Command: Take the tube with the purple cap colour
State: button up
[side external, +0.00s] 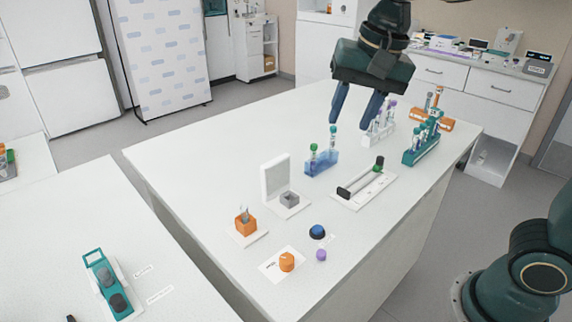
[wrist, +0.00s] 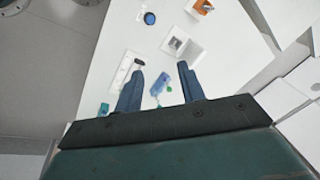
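A white rack (side external: 372,138) holds several tubes and stands just right of my gripper in the side view. A purple cap (side external: 393,104) shows on a tube there; another purplish cap is partly behind the finger. My gripper (side external: 353,121) is above the table, fingers pointing down, spread apart with nothing between them. In the wrist view my gripper (wrist: 161,65) also shows its fingers apart. I cannot make out the purple-capped tube in the wrist view.
A blue rack (side external: 321,165) holds green-capped tubes. A teal rack (side external: 421,148) and an orange rack (side external: 446,123) stand at the right. A white track (side external: 350,203) lies in front.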

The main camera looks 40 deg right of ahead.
jog(key=w+a+f+m+g, duration=0.2)
jog(key=w+a+m, duration=0.35)
jog(key=w, duration=0.25)
jog(key=m+g, duration=0.1)
jog(key=m, duration=0.4)
send_over(244, 204)
jog(key=shift+h, duration=0.3)
notch_tip(244, 204, down, 5)
jog(key=shift+s+a, duration=0.15)
jog(key=shift+f, duration=0.1)
jog(key=shift+f, duration=4.25)
jog(key=shift+f, duration=0.1)
jog(key=shift+f, duration=2.45)
jog(key=shift+c, duration=0.2)
grip_shut()
